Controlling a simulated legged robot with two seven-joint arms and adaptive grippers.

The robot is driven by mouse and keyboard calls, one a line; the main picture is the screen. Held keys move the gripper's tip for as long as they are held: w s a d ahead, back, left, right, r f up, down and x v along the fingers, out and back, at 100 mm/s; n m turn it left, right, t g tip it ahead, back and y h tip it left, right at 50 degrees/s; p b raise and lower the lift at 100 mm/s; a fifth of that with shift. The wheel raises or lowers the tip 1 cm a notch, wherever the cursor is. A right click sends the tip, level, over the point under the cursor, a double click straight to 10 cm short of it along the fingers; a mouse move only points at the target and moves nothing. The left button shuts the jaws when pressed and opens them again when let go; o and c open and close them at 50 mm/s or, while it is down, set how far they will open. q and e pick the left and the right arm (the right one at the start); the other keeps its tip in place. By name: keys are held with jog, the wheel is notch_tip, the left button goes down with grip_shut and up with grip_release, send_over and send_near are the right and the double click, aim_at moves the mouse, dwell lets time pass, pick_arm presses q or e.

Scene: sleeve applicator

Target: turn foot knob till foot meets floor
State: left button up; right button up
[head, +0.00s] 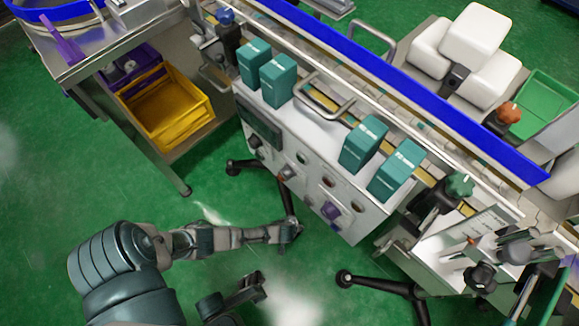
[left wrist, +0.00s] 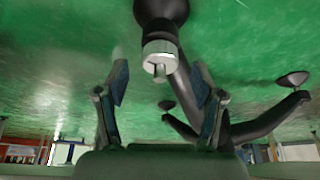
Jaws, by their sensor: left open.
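The foot knob (left wrist: 160,52) is a ridged grey cylinder with a slotted end, below a dark round part (left wrist: 160,10) in the left wrist view. My left gripper (left wrist: 160,80) is open, with one finger on each side of the knob's line and visible gaps between. Whether the fingers reach the knob's depth is unclear. In the head view my left gripper (head: 290,231) is low beside the dark leg (head: 286,200) under the machine and hides the knob and foot there. The foot's contact with the floor is not visible. A dark gripper part (head: 245,292), seemingly my right one, shows at the bottom.
Other dark legs end in round feet (head: 343,278) on the green floor. The machine's grey control panel (head: 300,180) stands above, with teal boxes (head: 364,146) on top. A yellow crate (head: 170,105) sits on a shelf at left. Open floor lies left of the panel.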

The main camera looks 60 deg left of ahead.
pick_arm(q)
jog(key=v, duration=0.9)
jog(key=shift+r, duration=0.2)
jog(key=shift+s, duration=0.15)
